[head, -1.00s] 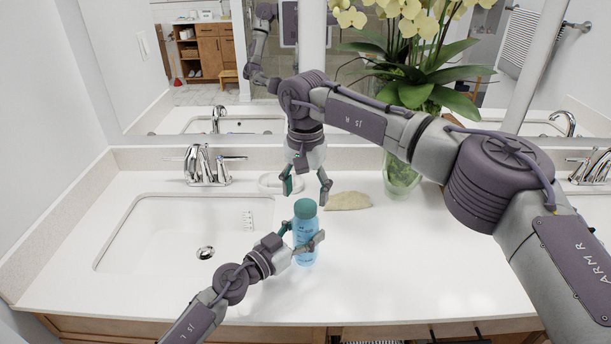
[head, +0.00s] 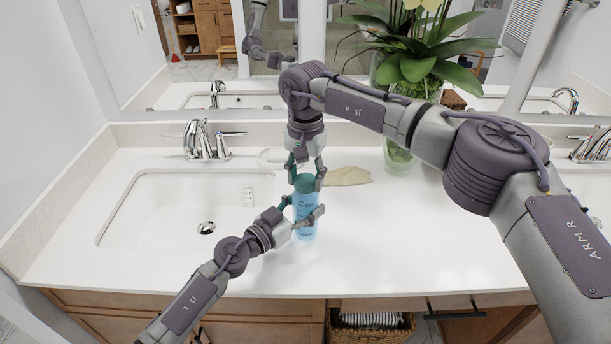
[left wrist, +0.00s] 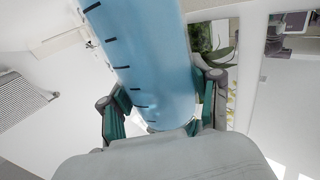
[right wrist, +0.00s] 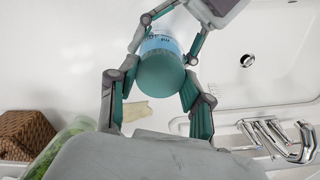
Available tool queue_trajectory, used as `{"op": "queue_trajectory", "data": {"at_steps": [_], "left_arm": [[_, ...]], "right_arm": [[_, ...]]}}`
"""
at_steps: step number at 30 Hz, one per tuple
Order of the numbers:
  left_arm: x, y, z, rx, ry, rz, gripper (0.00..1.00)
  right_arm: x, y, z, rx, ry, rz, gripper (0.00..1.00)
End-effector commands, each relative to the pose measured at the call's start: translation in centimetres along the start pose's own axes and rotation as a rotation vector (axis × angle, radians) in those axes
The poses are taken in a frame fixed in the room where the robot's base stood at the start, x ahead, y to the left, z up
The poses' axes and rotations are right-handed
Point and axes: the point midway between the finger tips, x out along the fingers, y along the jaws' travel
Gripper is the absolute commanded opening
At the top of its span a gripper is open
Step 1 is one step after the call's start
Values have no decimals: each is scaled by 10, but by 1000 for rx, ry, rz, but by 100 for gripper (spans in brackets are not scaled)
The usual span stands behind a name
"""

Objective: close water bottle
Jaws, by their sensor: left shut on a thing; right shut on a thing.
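The water bottle (head: 304,222) is light blue and translucent and stands upright on the white counter, right of the basin. Its teal cap (head: 305,183) sits on top; the cap also shows in the right wrist view (right wrist: 161,75). My left gripper (head: 302,217) is shut on the bottle's body from the left; the blue body fills the middle of the left wrist view (left wrist: 150,60). My right gripper (head: 305,178) reaches down from above and is shut on the cap, one finger on each side. The joint between cap and bottle is too small to judge.
A sink basin (head: 180,212) with a chrome faucet (head: 207,141) lies left of the bottle. A beige, flat item (head: 346,176) lies behind it on the right. A glass vase (head: 399,160) with an orchid stands further back. The counter front right is clear.

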Motion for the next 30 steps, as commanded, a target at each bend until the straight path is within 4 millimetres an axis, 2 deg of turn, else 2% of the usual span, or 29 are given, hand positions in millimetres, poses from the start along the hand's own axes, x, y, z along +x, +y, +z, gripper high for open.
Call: {"op": "queue_trajectory", "data": {"at_steps": [4,8,30], "left_arm": [[0,0,1,-1,-1,1,0],[0,0,1,-1,-1,1,0],[0,1,1,-1,-1,1,0]], "right_arm": [[0,0,0,60,0,0,8],[0,0,0,291,0,0,8],[2,0,0,2143,0,-1,8]]}}
